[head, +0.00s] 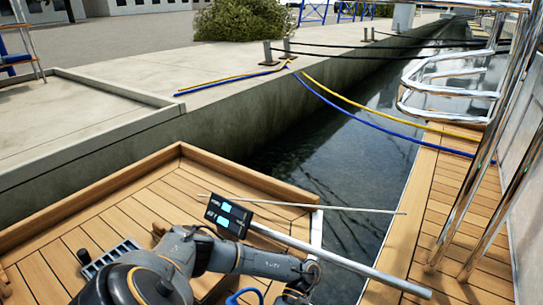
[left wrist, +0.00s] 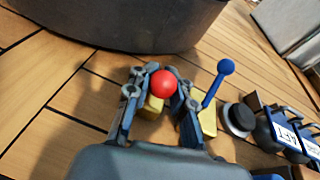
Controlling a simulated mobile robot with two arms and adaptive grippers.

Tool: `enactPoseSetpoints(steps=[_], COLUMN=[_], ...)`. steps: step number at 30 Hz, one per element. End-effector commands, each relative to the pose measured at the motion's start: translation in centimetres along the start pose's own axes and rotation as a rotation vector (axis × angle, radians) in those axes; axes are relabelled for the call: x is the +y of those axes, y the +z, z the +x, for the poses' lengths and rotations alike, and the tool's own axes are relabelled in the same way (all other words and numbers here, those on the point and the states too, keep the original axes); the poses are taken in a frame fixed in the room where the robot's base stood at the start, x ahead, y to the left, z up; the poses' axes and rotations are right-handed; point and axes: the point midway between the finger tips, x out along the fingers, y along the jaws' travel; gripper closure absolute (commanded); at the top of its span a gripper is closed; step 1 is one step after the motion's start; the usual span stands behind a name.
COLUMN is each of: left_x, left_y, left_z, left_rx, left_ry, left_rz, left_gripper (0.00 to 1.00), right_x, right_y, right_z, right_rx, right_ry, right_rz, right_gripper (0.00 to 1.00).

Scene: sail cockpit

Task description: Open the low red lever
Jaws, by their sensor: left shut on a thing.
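The red lever's round knob (left wrist: 163,84) shows in the left wrist view, between the two fingers of my left gripper (left wrist: 157,88). The fingers are shut on it from both sides. The lever's shaft below the knob is mostly hidden by the gripper. In the head view my left arm crosses the bottom of the picture, and its gripper cannot be made out there. The red lever does not show in the head view. My right gripper is in neither view.
A blue lever (left wrist: 212,90) with a ball knob stands just right of the gripper. Beyond it are a black round knob (left wrist: 238,118) and labelled blue parts (left wrist: 285,137). A dark curved body (left wrist: 130,22) rises behind. In the head view, a dark display box (head: 229,215) sits above my arm.

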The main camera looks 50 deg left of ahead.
Motion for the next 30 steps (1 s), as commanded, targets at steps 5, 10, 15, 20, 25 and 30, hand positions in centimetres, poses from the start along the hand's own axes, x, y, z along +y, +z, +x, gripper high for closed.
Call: enactPoseSetpoints(steps=[5, 10, 15, 20, 25, 30], left_x=[0.05, 0.04, 0.03, 0.02, 0.0, 0.0], left_y=[-0.17, -0.12, -0.14, -0.13, -0.1, -0.11], left_z=[0.14, 0.14, 0.15, 0.15, 0.15, -0.08], left_rx=[-0.015, -0.017, -0.016, -0.016, -0.017, -0.016], left_ry=[0.0, -0.001, 0.0, -0.001, -0.002, -0.002], left_rz=[-0.003, -0.005, -0.005, -0.005, -0.004, -0.005], left_gripper=[1.0, 1.0, 1.0, 0.52, 0.52, 0.52], right_x=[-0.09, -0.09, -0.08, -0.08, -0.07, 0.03], right_y=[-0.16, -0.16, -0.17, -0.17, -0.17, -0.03], right_z=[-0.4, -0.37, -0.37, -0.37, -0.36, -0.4], right_rx=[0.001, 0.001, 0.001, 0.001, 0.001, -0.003], right_ry=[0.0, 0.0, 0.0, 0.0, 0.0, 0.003], right_rz=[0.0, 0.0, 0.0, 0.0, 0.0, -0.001], right_gripper=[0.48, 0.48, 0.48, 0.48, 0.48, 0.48])
